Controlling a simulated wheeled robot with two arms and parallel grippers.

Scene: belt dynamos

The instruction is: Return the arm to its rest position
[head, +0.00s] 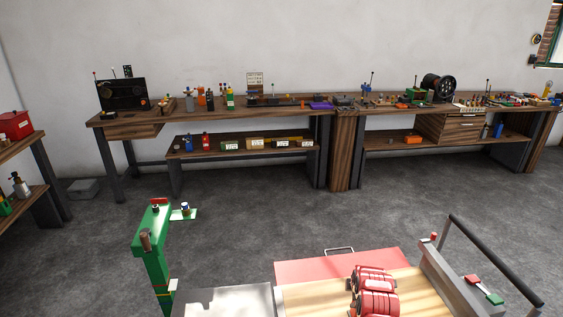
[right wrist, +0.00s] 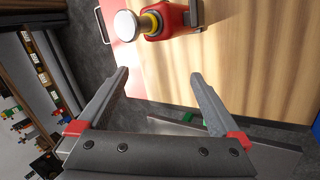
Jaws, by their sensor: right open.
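My right gripper (right wrist: 159,75) shows in the right wrist view, open, with nothing between its two grey fingers. Beyond its fingertips is a pale wooden surface (right wrist: 225,75). A red dynamo (right wrist: 172,19) with a yellow ring and a silver round end lies on that wood, apart from the fingers. In the head view, red dynamos (head: 374,289) sit on the wooden top (head: 315,300) at the bottom. Neither gripper shows in the head view, and my left gripper is in no view.
A green post (head: 153,255) stands left of the wooden top, and a red panel (head: 325,268) lies behind it. A grey rail with a black bar (head: 495,260) is at right. A long workbench (head: 220,117) with tools lines the wall. The grey floor (head: 240,215) between is clear.

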